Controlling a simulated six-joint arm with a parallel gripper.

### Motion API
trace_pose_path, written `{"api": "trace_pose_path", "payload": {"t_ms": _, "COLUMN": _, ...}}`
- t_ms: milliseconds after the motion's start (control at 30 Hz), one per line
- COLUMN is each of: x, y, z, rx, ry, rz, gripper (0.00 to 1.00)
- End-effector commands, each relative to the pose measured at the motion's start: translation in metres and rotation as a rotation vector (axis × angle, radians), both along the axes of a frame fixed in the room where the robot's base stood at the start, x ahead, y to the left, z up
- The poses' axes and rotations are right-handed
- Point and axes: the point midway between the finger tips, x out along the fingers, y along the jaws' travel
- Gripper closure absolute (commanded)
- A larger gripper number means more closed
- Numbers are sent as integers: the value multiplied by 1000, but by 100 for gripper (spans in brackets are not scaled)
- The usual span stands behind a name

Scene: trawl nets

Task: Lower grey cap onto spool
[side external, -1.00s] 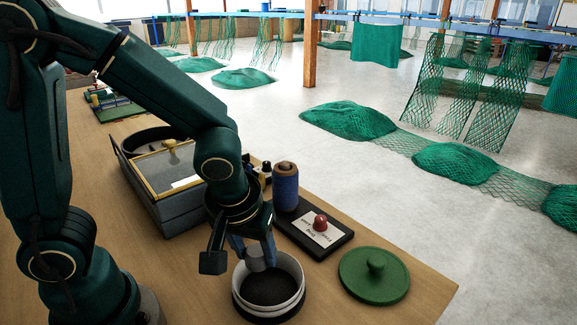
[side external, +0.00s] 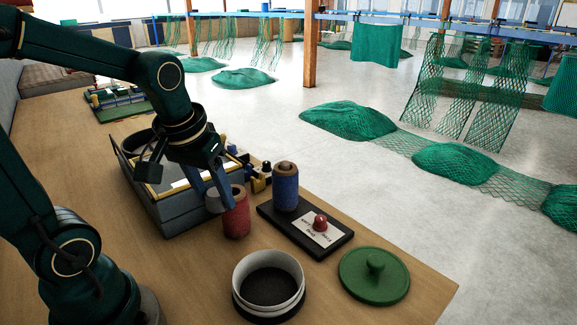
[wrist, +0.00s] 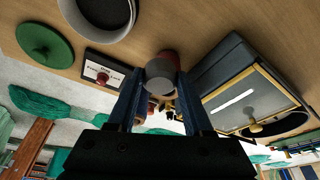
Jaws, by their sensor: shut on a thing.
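My gripper (side external: 212,192) is shut on a small grey cap (side external: 217,201), which also shows between the fingers in the wrist view (wrist: 160,74). A red spool (side external: 237,219) stands upright on the bench, its tan top partly visible. In the side view the cap is at the spool's upper left and overlaps its edge. In the wrist view the cap hides much of the red spool (wrist: 169,56). Whether the cap touches the spool I cannot tell. A second, blue spool (side external: 286,192) stands on a black base (side external: 334,240).
The base also carries a card and a red knob (side external: 320,222). A white-rimmed round container (side external: 292,266) and a green lid (side external: 374,283) lie nearer the front. A grey box with a brass-framed top (side external: 170,208) stands close left of the red spool.

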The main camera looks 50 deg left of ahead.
Motion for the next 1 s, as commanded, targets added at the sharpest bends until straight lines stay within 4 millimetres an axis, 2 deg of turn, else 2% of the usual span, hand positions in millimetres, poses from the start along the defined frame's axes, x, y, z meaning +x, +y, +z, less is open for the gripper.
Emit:
{"api": "trace_pose_path", "payload": {"t_ms": 300, "x": 60, "y": 10, "z": 42, "rx": 0, "ry": 1, "rz": -180, "gripper": 100}}
{"api": "trace_pose_path", "payload": {"t_ms": 500, "x": 99, "y": 16, "z": 59, "rx": -1, "ry": 3, "rz": -286, "gripper": 100}}
{"api": "trace_pose_path", "payload": {"t_ms": 733, "x": 140, "y": 25, "z": 67, "rx": -2, "ry": 5, "rz": -387, "gripper": 100}}
{"api": "trace_pose_path", "payload": {"t_ms": 1000, "x": 173, "y": 34, "z": 58, "rx": -1, "ry": 5, "rz": -428, "gripper": 100}}
